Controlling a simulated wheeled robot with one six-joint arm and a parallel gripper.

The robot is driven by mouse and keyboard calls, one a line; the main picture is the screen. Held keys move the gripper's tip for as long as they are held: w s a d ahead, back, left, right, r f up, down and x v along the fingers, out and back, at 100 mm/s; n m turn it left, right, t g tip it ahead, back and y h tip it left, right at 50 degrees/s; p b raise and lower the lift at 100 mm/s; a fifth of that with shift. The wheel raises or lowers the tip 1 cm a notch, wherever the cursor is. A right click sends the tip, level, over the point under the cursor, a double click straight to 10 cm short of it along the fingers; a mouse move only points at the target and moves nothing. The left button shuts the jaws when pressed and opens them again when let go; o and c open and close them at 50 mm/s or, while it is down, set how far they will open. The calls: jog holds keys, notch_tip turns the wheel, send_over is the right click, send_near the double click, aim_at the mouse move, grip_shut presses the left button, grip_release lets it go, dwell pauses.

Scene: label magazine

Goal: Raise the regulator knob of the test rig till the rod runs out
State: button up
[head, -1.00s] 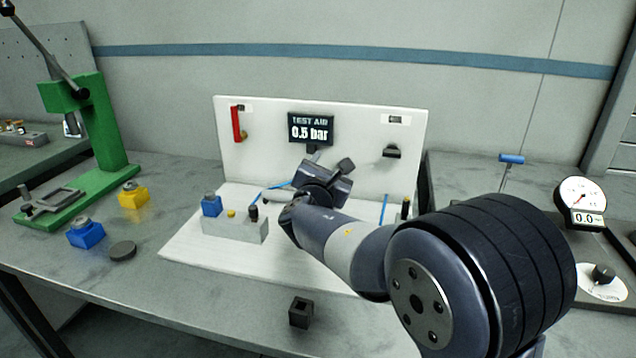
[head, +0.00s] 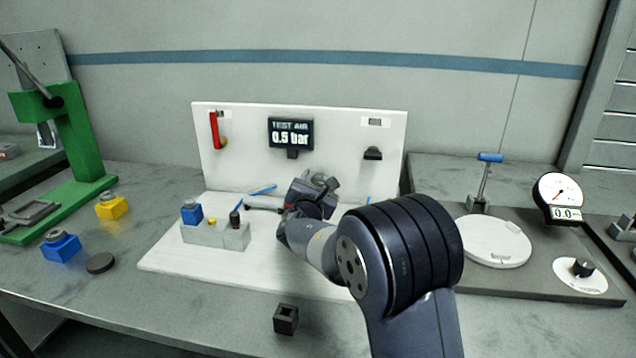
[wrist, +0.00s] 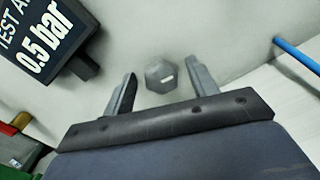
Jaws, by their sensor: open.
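The test rig is a white panel and base plate (head: 165,262) on the bench. Its display (head: 290,133) reads TEST AIR 0.5 bar and shows again in the wrist view (wrist: 38,38). A grey hexagonal knob (wrist: 161,76), seen end-on in the wrist view, appears to be the regulator knob. My gripper (wrist: 160,70) is open, with one finger on each side of the knob and gaps visible. In the head view my gripper (head: 316,188) is in front of the panel below the display and hides the knob.
A grey block (head: 215,234) with blue, yellow and black parts stands on the rig's base. A red-handled valve (head: 215,130) is on the panel's left. A black square socket (head: 286,318) lies at the bench front. A gauge (head: 558,192) stands at the right.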

jog(key=c, duration=1)
jog(key=shift+o, duration=0.2)
jog(key=shift+f+m+b, duration=0.25)
jog(key=shift+m+b, duration=0.15)
jog(key=shift+b, duration=0.6)
jog(key=shift+m+b, duration=0.5)
jog(key=shift+b, duration=0.55)
jog(key=shift+r+m+b, duration=0.15)
jog(key=shift+m+b, duration=0.55)
jog(key=shift+b, duration=0.15)
jog(key=o, duration=1)
jog(key=shift+c, duration=0.2)
